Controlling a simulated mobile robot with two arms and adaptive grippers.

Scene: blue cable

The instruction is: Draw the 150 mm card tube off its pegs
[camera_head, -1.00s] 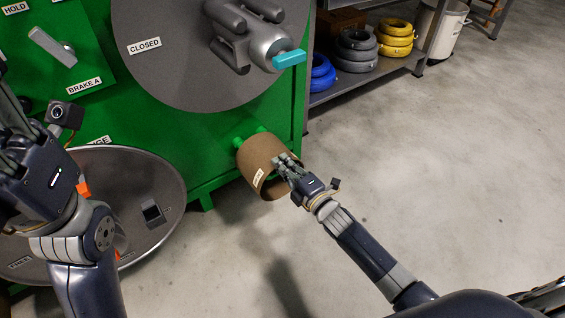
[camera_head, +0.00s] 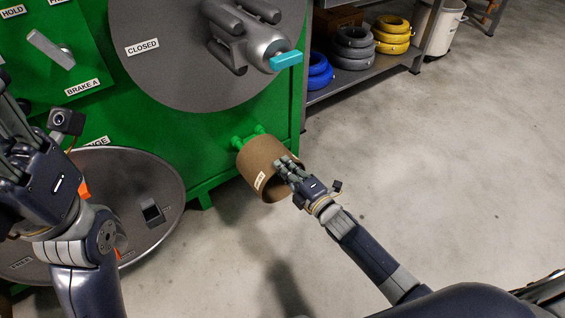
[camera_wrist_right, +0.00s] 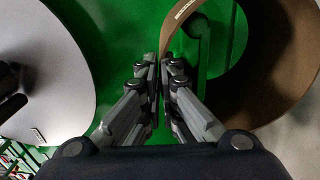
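The brown card tube (camera_head: 258,160) with a small white label is in front of the green machine in the head view. Green pegs (camera_head: 248,138) show between the machine face and the tube's back end; whether they still reach inside is hidden there. My right gripper (camera_head: 285,167) is at the tube's near rim. In the right wrist view the tube (camera_wrist_right: 290,60) has its wall running between the closed fingers (camera_wrist_right: 165,75), and a green peg shows through its opening. My left gripper (camera_head: 12,125) is at the left edge, partly cut off, its fingertips unclear.
A large grey dish (camera_head: 140,180) is at lower left, close to my left arm. Above the tube are a grey disc (camera_head: 170,75) marked CLOSED and a cyan-tipped handle (camera_head: 286,61). A shelf (camera_head: 370,75) holds coiled hoses. The floor at right is clear.

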